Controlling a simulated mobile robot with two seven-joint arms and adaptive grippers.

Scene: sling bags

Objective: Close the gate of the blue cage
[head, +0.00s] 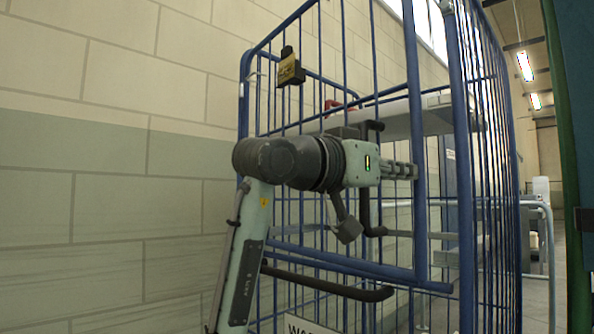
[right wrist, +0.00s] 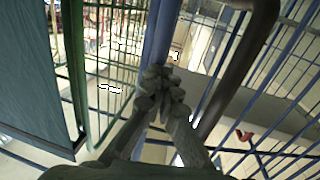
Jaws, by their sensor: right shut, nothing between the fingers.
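The blue cage (head: 462,150) stands against the wall and fills the middle of the head view. Its barred front with the gate (head: 412,110) faces me. A gap shows between the gate's right upright and the thick corner post, and I cannot tell whether the gate is latched. My right gripper (head: 414,172) is shut and empty, its fingertips beside the gate's right upright. In the right wrist view, its closed fingertips (right wrist: 162,88) are close to a blue post (right wrist: 162,40); contact is unclear. My left gripper is out of view.
A grey shelf (head: 395,122) is inside the cage. A black and yellow tag (head: 290,70) hangs on the bars. A green cage (right wrist: 75,50) with a dark cover (right wrist: 35,80) stands on the left in the wrist view. A brick wall (head: 100,190) is at left.

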